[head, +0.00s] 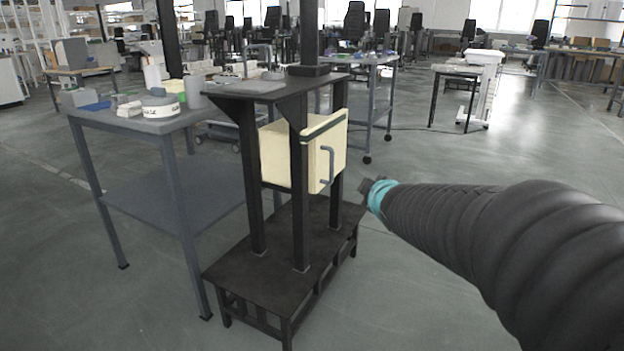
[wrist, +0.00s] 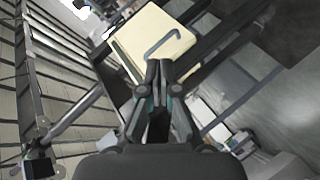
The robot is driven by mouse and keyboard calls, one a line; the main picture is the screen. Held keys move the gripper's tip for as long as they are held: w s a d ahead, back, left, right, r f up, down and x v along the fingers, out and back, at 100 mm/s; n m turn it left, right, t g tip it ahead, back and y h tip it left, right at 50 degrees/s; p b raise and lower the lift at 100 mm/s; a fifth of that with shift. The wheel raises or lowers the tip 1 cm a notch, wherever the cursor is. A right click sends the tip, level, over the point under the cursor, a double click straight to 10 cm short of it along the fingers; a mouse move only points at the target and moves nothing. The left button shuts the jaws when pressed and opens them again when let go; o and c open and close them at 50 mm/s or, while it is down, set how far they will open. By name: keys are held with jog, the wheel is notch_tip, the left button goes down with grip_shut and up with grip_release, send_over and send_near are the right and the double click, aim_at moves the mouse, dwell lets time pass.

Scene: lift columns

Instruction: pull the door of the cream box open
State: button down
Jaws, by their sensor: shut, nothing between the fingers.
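The cream box (head: 287,155) hangs between the dark posts of a black stand, under its top plate. Its door (head: 340,150) faces right and looks closed, with a grey bar handle (head: 328,165) on it. My gripper (head: 367,186) is to the right of the box, apart from it, at about the height of the handle's lower end. In the wrist view the cream door (wrist: 152,42) and its bent handle (wrist: 163,44) lie beyond the fingertips. My gripper (wrist: 158,66) is shut and empty there, and the gap to the handle is hard to judge.
The black stand's wide base (head: 285,255) reaches out below the box. A grey table (head: 140,125) with tubs and small items stands at its left. Dark posts (head: 299,200) stand in front of the box. The floor to the right is open.

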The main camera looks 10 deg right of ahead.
jog(key=w+a+f+n+t+y+b, duration=0.1)
jog(key=w+f+n+t+y+b, duration=0.15)
jog(key=w+n, duration=0.3)
jog(key=w+a+f+n+t+y+b, duration=0.1)
jog(key=w+f+n+y, duration=0.2)
jog(key=w, duration=0.4)
jog(key=n, duration=0.3)
send_near(321, 163)
jog(key=shift+m+y, duration=0.25)
jog(key=shift+y, duration=0.2)
jog(key=x, duration=0.5)
jog(key=shift+w+f+p, duration=0.2)
jog(key=shift+w+p, duration=0.1)
jog(key=shift+w, duration=0.05)
jog(key=shift+d, duration=0.15)
